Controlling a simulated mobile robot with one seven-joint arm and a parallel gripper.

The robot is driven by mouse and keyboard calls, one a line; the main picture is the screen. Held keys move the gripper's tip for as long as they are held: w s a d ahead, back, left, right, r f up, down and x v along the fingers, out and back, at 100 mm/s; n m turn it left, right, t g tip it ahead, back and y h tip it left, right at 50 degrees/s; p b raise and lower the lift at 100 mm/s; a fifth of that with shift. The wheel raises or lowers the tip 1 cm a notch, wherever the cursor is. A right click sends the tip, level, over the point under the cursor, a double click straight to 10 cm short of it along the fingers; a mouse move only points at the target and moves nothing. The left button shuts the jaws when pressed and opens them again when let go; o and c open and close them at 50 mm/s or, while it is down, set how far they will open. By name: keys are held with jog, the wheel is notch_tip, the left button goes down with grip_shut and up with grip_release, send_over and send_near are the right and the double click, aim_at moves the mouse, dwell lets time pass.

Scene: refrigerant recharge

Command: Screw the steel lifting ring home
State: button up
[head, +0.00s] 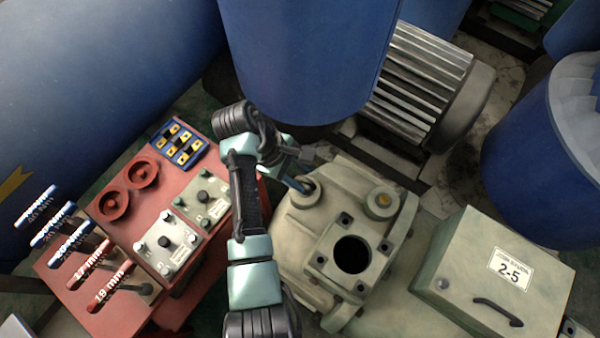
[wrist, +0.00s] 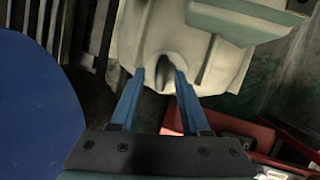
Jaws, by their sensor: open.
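The beige machine housing (head: 325,235) is right of my arm in the head view, with a round boss at its upper left. In the wrist view, a dark, narrow shape that looks like the steel lifting ring (wrist: 165,74), seen nearly edge-on, stands on the beige housing (wrist: 150,40). My gripper (head: 303,186) is at that boss in the head view, and the ring is mostly hidden there. In the wrist view my gripper (wrist: 160,76) is open. Its two blue fingers lie either side of the ring, with a gap on each side. How far the ring is screwed in cannot be seen.
A red bench (head: 75,270) with labelled tools, grey control boxes and a blue tray (head: 177,145) stands left of my arm. A large blue tank (head: 305,60) stands behind the housing. A beige box marked 2-5 (head: 495,285) and a blue drum (head: 530,150) are at right.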

grip_shut()
jog(key=shift+m, duration=0.3)
dwell(0.3)
jog(key=shift+w+r+m+g+p, duration=0.15)
jog(key=shift+m+g+p, duration=0.45)
jog(key=shift+m, duration=0.3)
jog(key=m, duration=0.1)
jog(key=m+g, duration=0.1)
jog(key=m, duration=0.1)
jog(key=shift+w+d+m+y, duration=0.1)
jog(key=shift+w+m+y, duration=0.1)
jog(key=shift+m+y, duration=0.1)
jog(key=m, duration=0.1)
jog(key=m+g, duration=0.1)
jog(key=m, duration=0.1)
jog(key=shift+w+d+g+y, duration=0.1)
jog(key=shift+w+g+y, duration=0.1)
jog(key=shift+g+y, duration=0.15)
jog(key=shift+w+d+m+g+y+b, duration=0.1)
jog(key=shift+m+g+y+b, duration=0.4)
jog(key=shift+m, duration=1.3)
